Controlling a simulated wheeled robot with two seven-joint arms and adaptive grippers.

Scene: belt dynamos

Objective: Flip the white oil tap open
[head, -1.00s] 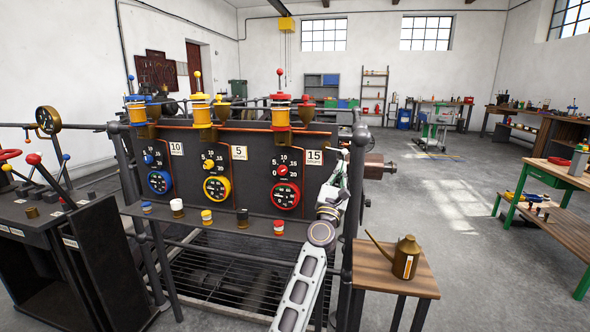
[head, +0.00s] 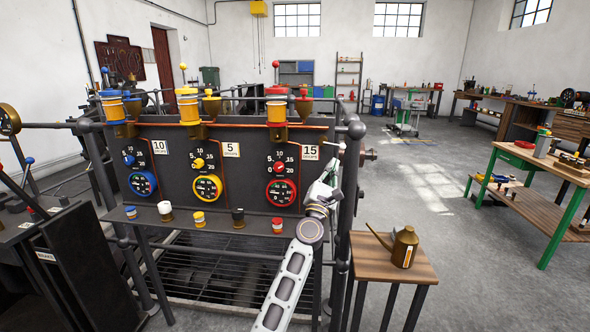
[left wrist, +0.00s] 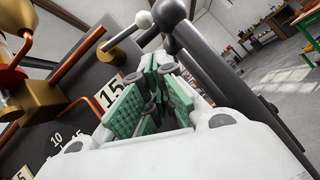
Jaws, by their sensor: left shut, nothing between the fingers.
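A white ball knob (left wrist: 143,19) sits on a short lever by a brass fitting (left wrist: 115,36), high in the left wrist view, just left of a dark post. I take this to be the white oil tap. My left gripper (left wrist: 155,85) is shut and empty, its green pads together below the knob and apart from it. In the head view my left gripper (head: 334,166) is at the right edge of the dark dial panel (head: 233,158), by the post. There the gripper and post make the tap hard to make out. My right gripper is not in view.
The thick dark post (head: 350,190) stands close beside my left gripper. Coloured oil cups, including a red one (head: 277,108), line the panel top. A small wooden table (head: 375,262) with a brass oil can (head: 404,247) stands to the right, with open floor beyond.

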